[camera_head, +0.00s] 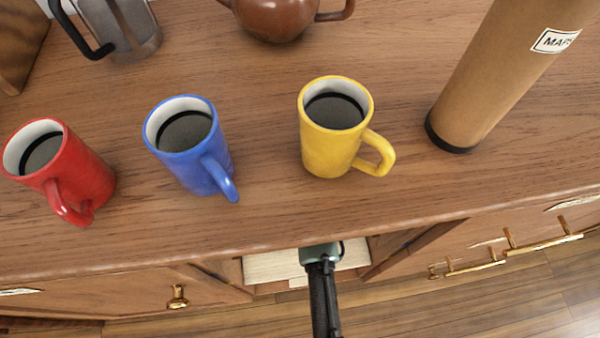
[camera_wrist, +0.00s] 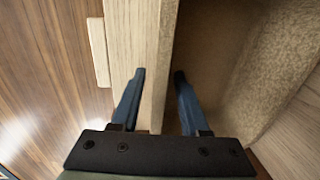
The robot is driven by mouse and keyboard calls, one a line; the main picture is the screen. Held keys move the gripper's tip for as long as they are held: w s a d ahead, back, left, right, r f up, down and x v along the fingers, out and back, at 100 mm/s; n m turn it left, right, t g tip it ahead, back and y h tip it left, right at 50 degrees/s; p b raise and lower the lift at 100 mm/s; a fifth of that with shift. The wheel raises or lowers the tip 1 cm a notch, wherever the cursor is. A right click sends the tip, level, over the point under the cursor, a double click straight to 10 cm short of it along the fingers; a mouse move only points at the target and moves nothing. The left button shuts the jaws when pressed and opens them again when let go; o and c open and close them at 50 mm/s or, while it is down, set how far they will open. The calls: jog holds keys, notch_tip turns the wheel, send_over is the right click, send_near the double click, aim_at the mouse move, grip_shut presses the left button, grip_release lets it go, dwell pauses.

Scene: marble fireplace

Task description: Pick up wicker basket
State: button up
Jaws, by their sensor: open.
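No plainly woven basket shows in either view. In the wrist view, a pale box-like container (camera_wrist: 153,50) has a light wall with a small tab on its left and a rough brown interior; it may be the wicker basket, but I cannot tell for sure. My gripper (camera_wrist: 160,72) is open, one finger on each side of this wall's top edge; contact cannot be told. In the head view, my gripper (camera_head: 321,254) is below the counter's front edge, over a pale surface (camera_head: 270,267) in an opening between the cabinet doors. The container's far part is hidden.
Red (camera_head: 75,170), blue (camera_head: 190,150) and yellow (camera_head: 330,140) mugs stand on the wooden counter (camera_head: 270,215) above. A cardboard tube (camera_head: 500,80), a brown teapot (camera_head: 275,20) and a metal pot (camera_head: 125,25) stand there too. Cabinet doors flank the opening.

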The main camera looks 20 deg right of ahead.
jog(key=shift+f, duration=0.15)
jog(key=shift+c, duration=0.3)
grip_shut()
jog(key=shift+w, duration=0.1)
dwell(1.0)
